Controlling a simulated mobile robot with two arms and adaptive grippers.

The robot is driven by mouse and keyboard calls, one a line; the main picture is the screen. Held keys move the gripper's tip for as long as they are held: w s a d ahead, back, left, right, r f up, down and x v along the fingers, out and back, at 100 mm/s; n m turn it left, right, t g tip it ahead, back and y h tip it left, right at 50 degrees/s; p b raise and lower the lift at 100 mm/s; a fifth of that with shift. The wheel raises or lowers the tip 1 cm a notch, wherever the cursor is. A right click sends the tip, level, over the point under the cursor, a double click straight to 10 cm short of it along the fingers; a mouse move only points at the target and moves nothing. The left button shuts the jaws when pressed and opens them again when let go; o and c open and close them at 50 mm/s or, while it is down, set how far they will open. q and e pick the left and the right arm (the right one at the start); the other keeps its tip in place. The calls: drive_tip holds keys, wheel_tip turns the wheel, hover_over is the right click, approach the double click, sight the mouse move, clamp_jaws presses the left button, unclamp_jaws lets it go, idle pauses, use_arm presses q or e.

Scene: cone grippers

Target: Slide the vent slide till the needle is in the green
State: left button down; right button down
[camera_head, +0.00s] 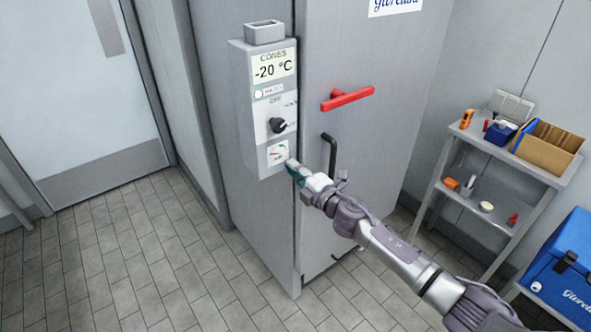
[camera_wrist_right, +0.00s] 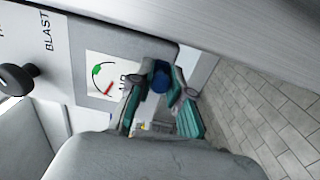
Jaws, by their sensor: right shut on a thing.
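The grey control box (camera_head: 263,105) hangs on the side of the grey cabinet. Near its bottom is a small white gauge (camera_head: 277,154), which also shows in the right wrist view (camera_wrist_right: 104,76). My right gripper (camera_head: 293,168) is at the box's lower right corner, shut on a blue knob (camera_wrist_right: 160,80) beside the gauge, which I take for the vent slide. The fingers hide part of it. My left gripper is not in view.
A black dial (camera_head: 278,125) sits above the gauge, under a -20 °C display (camera_head: 273,68). A red handle (camera_head: 347,98) and a black handle (camera_head: 330,152) stick out from the cabinet. A shelf (camera_head: 478,195) with boxes stands right. The tiled floor at left is clear.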

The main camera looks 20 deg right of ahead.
drive_tip(key=a, duration=0.1)
drive_tip(key=s+a, duration=0.1)
drive_tip(key=a+p, duration=0.1)
drive_tip(key=a, duration=0.1)
drive_tip(key=shift+s+a, duration=0.1)
drive_tip(key=shift+s, duration=0.2)
drive_tip(key=c, duration=1.1)
unclamp_jaws()
drive_tip(key=shift+o, duration=0.2)
approach(275, 171)
drive_tip(key=v, duration=0.5)
drive_tip(key=shift+r, duration=0.15)
